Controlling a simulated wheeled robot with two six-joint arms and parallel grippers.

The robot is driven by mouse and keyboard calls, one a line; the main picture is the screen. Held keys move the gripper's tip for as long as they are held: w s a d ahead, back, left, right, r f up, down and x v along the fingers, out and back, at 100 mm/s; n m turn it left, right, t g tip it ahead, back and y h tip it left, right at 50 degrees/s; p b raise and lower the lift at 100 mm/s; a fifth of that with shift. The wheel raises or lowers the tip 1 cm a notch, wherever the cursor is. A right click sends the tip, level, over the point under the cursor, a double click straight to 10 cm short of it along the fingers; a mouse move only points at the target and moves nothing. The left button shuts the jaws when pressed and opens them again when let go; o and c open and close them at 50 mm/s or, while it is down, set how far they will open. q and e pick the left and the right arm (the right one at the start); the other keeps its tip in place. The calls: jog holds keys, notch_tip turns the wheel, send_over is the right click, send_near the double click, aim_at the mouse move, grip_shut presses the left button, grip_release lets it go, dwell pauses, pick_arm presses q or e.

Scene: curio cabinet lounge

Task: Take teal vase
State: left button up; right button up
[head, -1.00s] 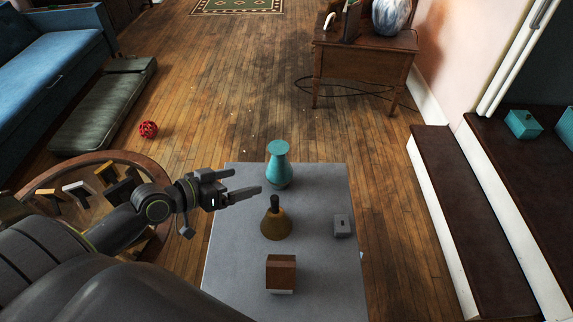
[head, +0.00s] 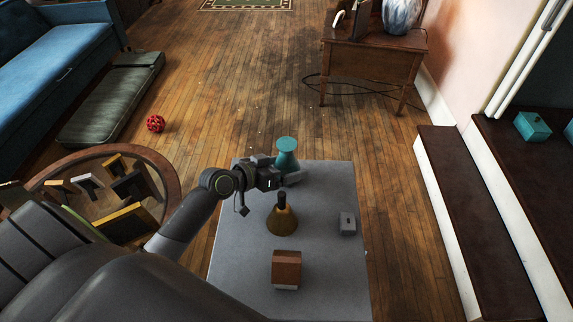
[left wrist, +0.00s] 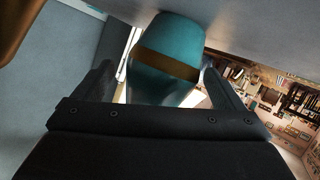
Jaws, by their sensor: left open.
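The teal vase (head: 287,152) stands upright near the far edge of the grey table. Its lower part is largely hidden by my left gripper (head: 284,175), which reaches it from the left. In the left wrist view the vase (left wrist: 172,35) lies between the two spread fingers of my left gripper (left wrist: 157,70). The jaws are open; I cannot tell whether either finger touches the vase. My right gripper is not in view.
A brown bell-shaped object (head: 282,217) with a dark top stands just nearer on the grey table (head: 235,285). A brown block (head: 287,266) and a small grey box (head: 347,223) are also there. A round tray (head: 165,166) of items is at left.

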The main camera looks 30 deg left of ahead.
aim_at(291, 166)
pick_arm(q)
jog(key=shift+x, duration=1.55)
jog(key=shift+a, duration=0.1)
jog(key=c, duration=1.2)
